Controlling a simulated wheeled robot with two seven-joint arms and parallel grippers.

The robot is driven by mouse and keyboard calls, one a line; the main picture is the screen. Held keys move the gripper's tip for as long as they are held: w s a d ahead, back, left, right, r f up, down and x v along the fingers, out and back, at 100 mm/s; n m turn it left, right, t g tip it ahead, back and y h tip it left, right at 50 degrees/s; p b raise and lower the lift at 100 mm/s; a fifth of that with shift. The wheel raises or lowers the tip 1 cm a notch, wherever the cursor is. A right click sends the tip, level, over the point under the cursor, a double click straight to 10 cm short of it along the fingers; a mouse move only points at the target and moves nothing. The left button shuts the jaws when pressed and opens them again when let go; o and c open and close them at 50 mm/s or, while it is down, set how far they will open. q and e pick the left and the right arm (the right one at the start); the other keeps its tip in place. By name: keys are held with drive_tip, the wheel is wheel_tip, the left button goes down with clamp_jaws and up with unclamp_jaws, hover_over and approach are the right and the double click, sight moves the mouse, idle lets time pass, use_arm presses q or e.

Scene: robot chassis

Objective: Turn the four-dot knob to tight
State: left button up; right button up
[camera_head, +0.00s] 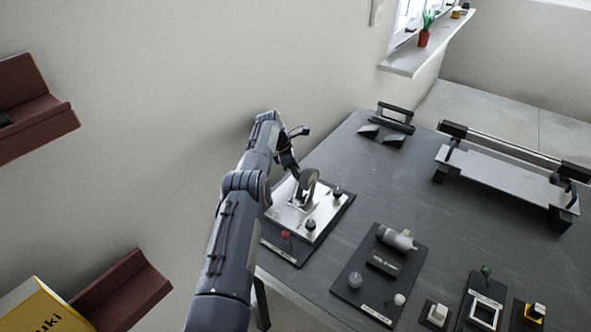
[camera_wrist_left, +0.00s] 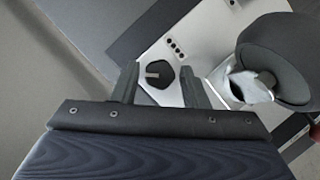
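The four-dot knob (camera_wrist_left: 158,75) is black with a pale pointer bar, on a silver panel (camera_head: 290,217). A short row of four black dots (camera_wrist_left: 175,48) is printed beside it. In the left wrist view the knob shows between the two fingers of my left gripper (camera_wrist_left: 160,80), with narrow gaps at both sides. The fingers are apart; I cannot tell how far above the panel they are. In the head view my left gripper (camera_head: 288,160) is over the far left part of the panel, and my arm hides this knob there. My right gripper is out of view.
A grey wheel (camera_head: 309,178) on a metal bracket stands close to the right of my left gripper; it also shows in the left wrist view (camera_wrist_left: 280,60). Two black knobs and a red knob (camera_head: 286,235) are on the same board. Other device boards stand right on the dark table (camera_head: 375,180).

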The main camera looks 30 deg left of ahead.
use_arm(q)
drive_tip(key=shift+o, duration=1)
drive_tip(key=shift+n, duration=0.3)
drive_tip(key=shift+n+t+y, duration=0.3)
drive_tip(key=shift+n+y, duration=0.1)
drive_tip(key=shift+n, duration=0.3)
drive_tip(key=shift+s+d+r+n+y, duration=0.15)
drive_tip(key=shift+n+y, duration=0.15)
drive_tip(key=shift+n, duration=0.8)
drive_tip(key=shift+n+t, duration=0.4)
drive_tip(key=shift+n, duration=0.3)
drive_tip(key=s+d+r+m, duration=0.3)
drive_tip(key=s+r+m, duration=0.3)
drive_tip(key=s+r, duration=0.3)
drive_tip(key=s+d+r+m+h, duration=0.1)
drive_tip(key=s+d+r+m, duration=0.3)
drive_tip(key=s+r, duration=0.4)
drive_tip(key=shift+s+d+r+m+t, duration=0.3)
drive_tip(key=shift+r+m, duration=0.6)
drive_tip(key=shift+r, duration=1.9)
